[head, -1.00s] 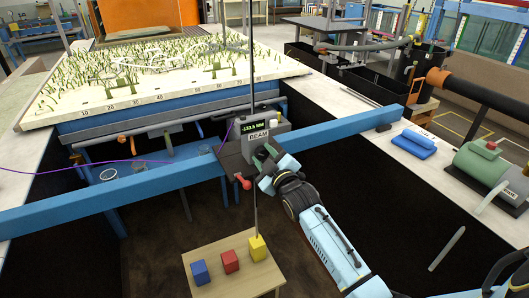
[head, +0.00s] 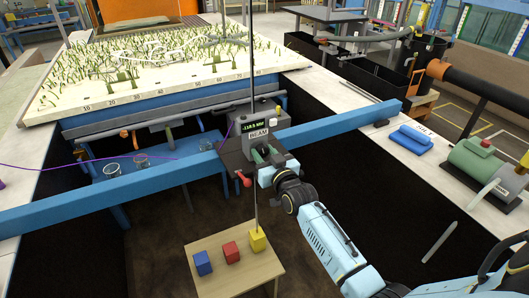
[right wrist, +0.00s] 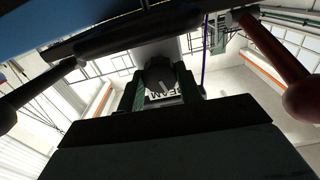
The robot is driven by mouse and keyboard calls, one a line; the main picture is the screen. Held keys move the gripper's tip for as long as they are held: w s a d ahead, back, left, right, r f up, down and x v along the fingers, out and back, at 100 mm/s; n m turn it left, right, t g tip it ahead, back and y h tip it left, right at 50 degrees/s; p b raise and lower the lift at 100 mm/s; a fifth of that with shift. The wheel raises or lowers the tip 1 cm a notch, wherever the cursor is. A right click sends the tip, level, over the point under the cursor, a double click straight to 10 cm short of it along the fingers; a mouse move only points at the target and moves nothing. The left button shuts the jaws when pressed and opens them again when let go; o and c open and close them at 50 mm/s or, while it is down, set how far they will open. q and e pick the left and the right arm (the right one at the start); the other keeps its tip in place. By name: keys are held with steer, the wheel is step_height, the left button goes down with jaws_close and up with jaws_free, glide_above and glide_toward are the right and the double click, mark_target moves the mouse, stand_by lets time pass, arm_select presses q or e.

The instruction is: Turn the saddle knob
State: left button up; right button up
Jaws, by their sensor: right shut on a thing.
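The grey saddle (head: 258,122), with a lit number display and a label reading BEAM, sits on the blue beam (head: 130,186). My right gripper (head: 262,155) reaches its front from the lower right and hides the knob in the head view. In the right wrist view, the dark round saddle knob (right wrist: 159,74) lies between the two fingers of my right gripper (right wrist: 160,88), which are shut on it. A red-ended lever (head: 245,179) sticks out at the saddle's lower left. My left gripper is not in view.
A thin vertical rod (head: 255,200) runs down by the saddle to a yellow block (head: 257,240) on a small wooden table (head: 238,275). Red (head: 231,252) and blue (head: 203,263) blocks stand beside it. The planted flume bed (head: 150,75) lies behind the beam.

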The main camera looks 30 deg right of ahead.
steer(key=shift+m, duration=0.3)
steer(key=o, duration=1)
steer(key=s, duration=1.3)
steer(key=shift+s+a, duration=0.2)
steer(key=shift+a, duration=0.15)
